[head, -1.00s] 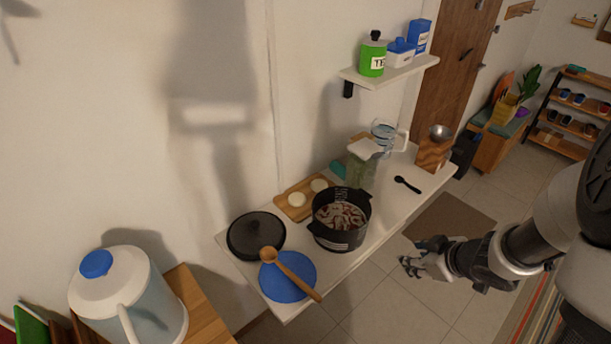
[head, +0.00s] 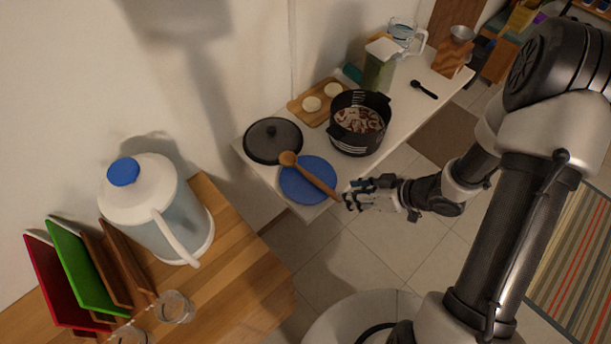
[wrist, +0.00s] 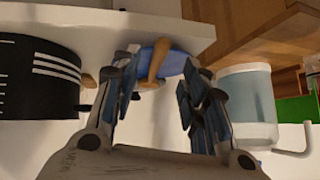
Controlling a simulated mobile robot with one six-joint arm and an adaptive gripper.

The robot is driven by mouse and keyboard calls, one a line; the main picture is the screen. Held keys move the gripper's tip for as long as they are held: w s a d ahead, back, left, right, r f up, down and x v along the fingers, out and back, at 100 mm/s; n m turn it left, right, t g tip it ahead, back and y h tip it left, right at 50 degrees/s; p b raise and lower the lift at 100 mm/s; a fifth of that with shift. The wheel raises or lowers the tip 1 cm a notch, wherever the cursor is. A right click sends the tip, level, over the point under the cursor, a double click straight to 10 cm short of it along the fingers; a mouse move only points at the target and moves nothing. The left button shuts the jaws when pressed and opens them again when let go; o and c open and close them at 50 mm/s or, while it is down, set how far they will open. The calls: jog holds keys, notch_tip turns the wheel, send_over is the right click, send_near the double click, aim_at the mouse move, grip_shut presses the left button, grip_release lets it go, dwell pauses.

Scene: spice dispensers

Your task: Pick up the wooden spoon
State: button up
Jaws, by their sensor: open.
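The wooden spoon (head: 314,178) lies across the blue plate (head: 302,190) on the white shelf-table, its handle end reaching past the plate toward the table's front edge. My gripper (head: 347,196) is open and empty just off that edge, close to the handle end. In the wrist view the spoon's handle (wrist: 157,62) shows between the open fingers of my gripper (wrist: 160,85), beyond the fingertips or level with them; I cannot tell which. The blue plate (wrist: 174,62) shows behind it.
A black pot (head: 358,139) with food stands right of the plate. A black lid (head: 272,140) lies behind it. A wooden board (head: 309,104) is at the back. A large white-lidded jug (head: 152,213) stands on the wooden counter (head: 233,262) at left.

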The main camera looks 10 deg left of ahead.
aim_at(334, 192)
jog(key=shift+b+x, duration=1.2)
jog(key=shift+x, duration=2)
jog(key=shift+w+r, duration=0.1)
jog(key=shift+r, duration=0.1)
grip_shut()
